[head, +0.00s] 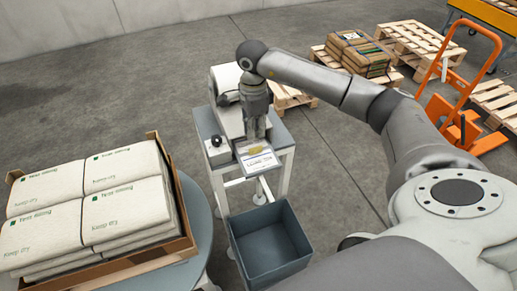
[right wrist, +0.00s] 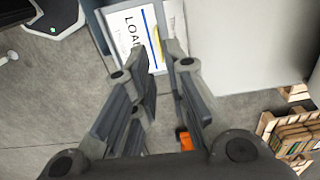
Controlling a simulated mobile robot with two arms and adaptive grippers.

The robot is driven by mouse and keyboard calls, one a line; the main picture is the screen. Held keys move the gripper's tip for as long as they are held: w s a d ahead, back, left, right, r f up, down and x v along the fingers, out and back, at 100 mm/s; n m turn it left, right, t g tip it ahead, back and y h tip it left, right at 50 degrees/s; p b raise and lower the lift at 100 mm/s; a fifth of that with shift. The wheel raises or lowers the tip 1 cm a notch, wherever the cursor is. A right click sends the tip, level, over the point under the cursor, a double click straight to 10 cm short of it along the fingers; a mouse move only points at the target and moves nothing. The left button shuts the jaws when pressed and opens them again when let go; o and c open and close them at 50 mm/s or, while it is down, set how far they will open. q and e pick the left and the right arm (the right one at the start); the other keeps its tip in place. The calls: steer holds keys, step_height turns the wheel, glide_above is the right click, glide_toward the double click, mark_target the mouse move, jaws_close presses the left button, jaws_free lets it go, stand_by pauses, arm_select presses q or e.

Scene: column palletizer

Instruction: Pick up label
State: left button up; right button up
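The label (head: 262,163) is a white sheet with dark print. In the right wrist view the label (right wrist: 126,34) shows large dark letters and a blue and yellow stripe, partly hidden by my fingers. My right gripper (head: 257,135) points down just above the label. In the right wrist view my right gripper (right wrist: 158,55) has its fingers apart with nothing held between them. Whether the fingertips touch the label cannot be told. My left gripper is not in view.
The printer stands on a small grey table (head: 205,124) beside a small device with a black knob (head: 216,142). An empty blue-grey bin (head: 240,241) stands in front. A box of white bags (head: 92,203) is at left. Pallets (head: 418,42) and an orange pallet jack (head: 484,141) stand at right.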

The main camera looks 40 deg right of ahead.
mark_target(257, 159)
step_height(257, 159, down, 3)
steer(key=shift+a+f, duration=0.1)
steer(key=shift+f+p, duration=0.15)
steer(key=shift+p, duration=0.35)
steer(key=f, duration=0.1)
steer(key=f+p, duration=0.1)
steer(key=f, duration=0.1)
steer(key=f+p, duration=0.1)
steer(key=shift+a+f, duration=0.15)
steer(key=shift+a, duration=0.15)
steer(key=shift+f, duration=0.25)
jaws_close()
steer(key=shift+r, duration=0.1)
